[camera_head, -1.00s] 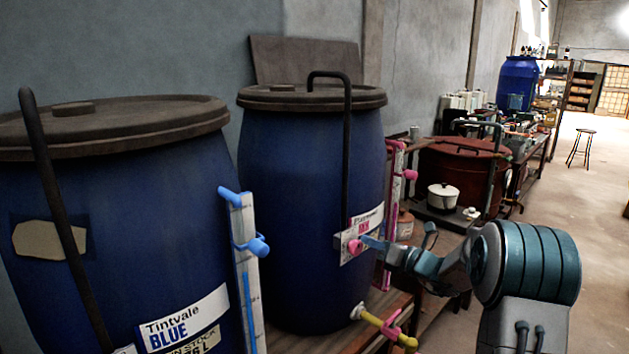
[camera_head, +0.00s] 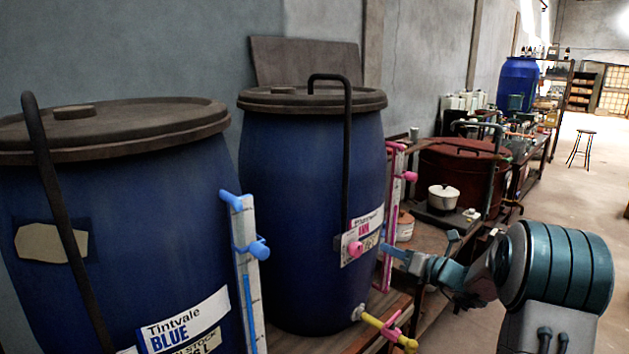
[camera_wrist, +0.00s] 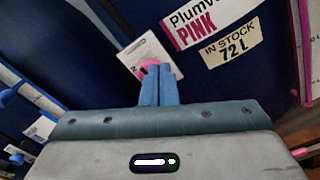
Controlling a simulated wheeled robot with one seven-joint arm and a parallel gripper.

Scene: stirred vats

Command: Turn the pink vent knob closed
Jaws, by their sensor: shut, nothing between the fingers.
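The pink vent knob (camera_head: 355,248) sits on a white plate (camera_head: 347,258) on the front of the second blue vat (camera_head: 300,200), beside its pink label. In the wrist view the knob (camera_wrist: 149,66) shows just beyond my fingertips, partly hidden by them. My gripper (camera_head: 385,248) is shut and empty, with its blue fingers pointing at the knob from the right. A small gap shows between the fingertips and the knob in the head view. I cannot tell the knob's turn position from these frames.
A blue-labelled vat (camera_head: 120,230) with a blue-fitted sight gauge (camera_head: 247,270) stands at left. A pink-fitted gauge (camera_head: 392,215) stands behind my gripper's fingers. A yellow tap (camera_head: 385,328) with a pink handle juts out low on the vat. The floor at right is open.

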